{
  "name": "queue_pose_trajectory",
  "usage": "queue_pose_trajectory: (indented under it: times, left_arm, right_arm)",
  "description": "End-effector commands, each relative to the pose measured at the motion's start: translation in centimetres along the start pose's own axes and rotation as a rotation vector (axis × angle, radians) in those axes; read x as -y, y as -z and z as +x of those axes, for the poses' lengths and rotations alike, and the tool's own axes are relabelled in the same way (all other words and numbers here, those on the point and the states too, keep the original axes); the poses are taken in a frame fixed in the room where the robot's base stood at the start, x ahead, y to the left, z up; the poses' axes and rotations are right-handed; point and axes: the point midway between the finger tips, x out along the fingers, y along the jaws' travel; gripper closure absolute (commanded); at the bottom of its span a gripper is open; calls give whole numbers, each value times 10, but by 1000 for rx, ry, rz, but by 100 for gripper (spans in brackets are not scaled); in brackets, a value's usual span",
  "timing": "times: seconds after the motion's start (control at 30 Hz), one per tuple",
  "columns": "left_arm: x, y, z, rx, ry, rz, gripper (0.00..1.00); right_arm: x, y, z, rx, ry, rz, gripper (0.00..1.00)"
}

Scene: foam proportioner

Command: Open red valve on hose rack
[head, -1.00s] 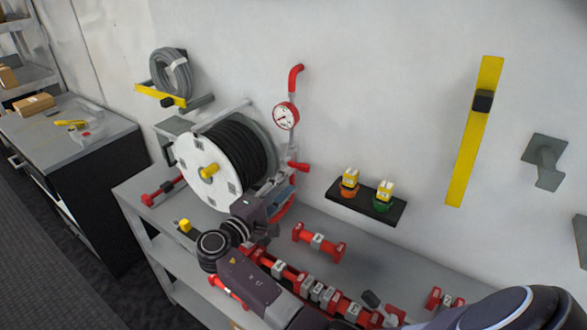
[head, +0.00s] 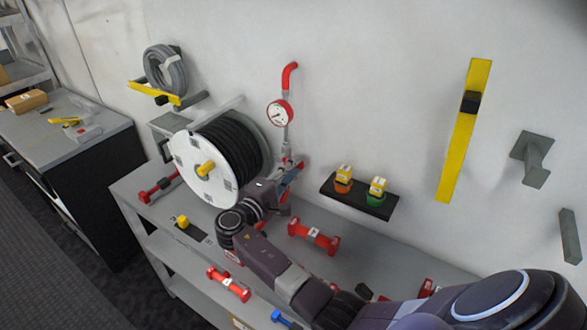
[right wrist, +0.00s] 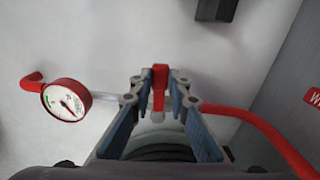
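The red valve handle (right wrist: 160,80) is on the pipe beside the hose reel. In the right wrist view it stands upright between the tips of my right gripper (right wrist: 160,92). The two blue-padded fingers are apart, one on each side of the handle, and I see no clear grip on it. In the head view my right gripper (head: 290,178) is at the pipe below the pressure gauge (head: 280,113) and hides most of the valve. My left gripper is not in view.
The white-faced hose reel (head: 200,170) is just left of my right gripper. A small black shelf (head: 360,198) with two yellow-topped items is to the right. Red fittings (head: 314,237) lie on the grey rack top (head: 385,252) below. A red hose (right wrist: 265,130) runs right from the valve.

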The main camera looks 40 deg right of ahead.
Motion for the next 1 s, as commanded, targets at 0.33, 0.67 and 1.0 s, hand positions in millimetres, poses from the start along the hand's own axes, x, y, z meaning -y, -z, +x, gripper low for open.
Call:
queue_pose_trajectory:
  times: [0.33,0.67,1.0]
  left_arm:
    - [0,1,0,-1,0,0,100]
    - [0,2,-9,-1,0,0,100]
    - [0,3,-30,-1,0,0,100]
  right_arm:
    - [0,0,0,-1,1,-1,100]
    - [-7,0,0,0,1,-86,100]
    - [-24,3,0,2,1,-331,100]
